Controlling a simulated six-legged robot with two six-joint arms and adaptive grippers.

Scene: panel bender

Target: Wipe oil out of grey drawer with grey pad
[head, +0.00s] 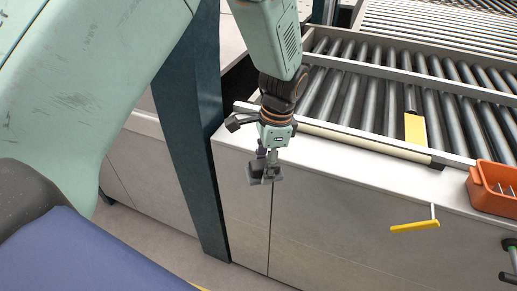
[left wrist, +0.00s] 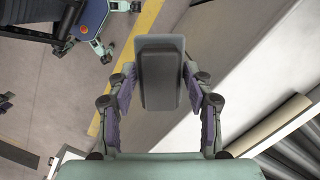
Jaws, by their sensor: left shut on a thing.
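My left gripper (head: 266,166) hangs in front of the pale cabinet face, below the roller table's edge, in the head view. It is shut on a grey pad (head: 277,178). In the left wrist view the grey pad (left wrist: 160,75) is a rounded dark block, held between the two purple-lined fingers of the left gripper (left wrist: 160,92). No open grey drawer and no oil can be made out in either view. The pad's wiping face is not clearly seen. My right gripper is not in view.
A roller table (head: 345,97) lies behind the gripper, with a yellow piece (head: 415,131) on its rollers. An orange bin (head: 492,203) is at the right. A yellow bar handle (head: 414,227) sticks out at the front. A dark blue post (head: 191,110) stands left of the gripper.

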